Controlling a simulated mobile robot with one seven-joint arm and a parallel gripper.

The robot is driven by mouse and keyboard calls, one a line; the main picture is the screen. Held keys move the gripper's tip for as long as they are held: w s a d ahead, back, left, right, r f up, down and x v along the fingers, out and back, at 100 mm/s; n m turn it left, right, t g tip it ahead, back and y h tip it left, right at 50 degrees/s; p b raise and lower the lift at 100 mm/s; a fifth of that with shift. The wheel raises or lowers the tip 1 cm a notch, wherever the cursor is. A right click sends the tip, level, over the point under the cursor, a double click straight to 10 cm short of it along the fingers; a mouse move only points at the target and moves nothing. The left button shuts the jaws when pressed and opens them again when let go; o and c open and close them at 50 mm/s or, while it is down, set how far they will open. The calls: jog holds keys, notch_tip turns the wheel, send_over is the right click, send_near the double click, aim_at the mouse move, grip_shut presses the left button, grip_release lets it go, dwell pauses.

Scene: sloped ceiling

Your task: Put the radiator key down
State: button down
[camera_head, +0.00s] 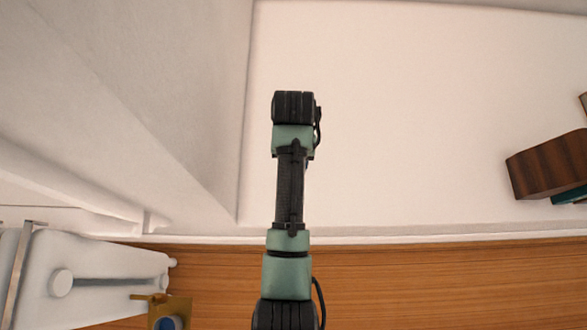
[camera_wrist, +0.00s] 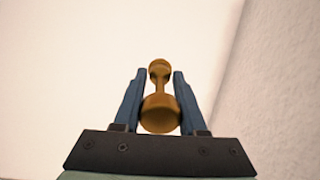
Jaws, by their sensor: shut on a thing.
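The radiator key (camera_wrist: 160,109), a brass-coloured piece with a rounded near end and a narrower neck, shows in the wrist view between the two blue fingers. My gripper (camera_wrist: 160,82) is shut on it. Behind the key the wrist view shows only pale wall, and no surface touches it there. In the head view my arm reaches up the middle of the picture, and the gripper and key cannot be made out there.
A wooden floor (camera_head: 430,285) runs along the bottom, below a white wall (camera_head: 420,120). A white radiator-like unit (camera_head: 100,270) stands at lower left, beside a small brass-coloured object (camera_head: 168,306) with a blue part. A dark brown wooden block (camera_head: 548,165) is at right.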

notch_tip(320, 180, down, 8)
jog(key=b, duration=0.2)
jog(key=shift+r+b, duration=0.1)
jog(key=shift+b, duration=0.25)
jog(key=shift+c, duration=2.3)
grip_release()
notch_tip(320, 180, up, 12)
jog(key=p, duration=0.5)
jog(key=shift+r, duration=0.1)
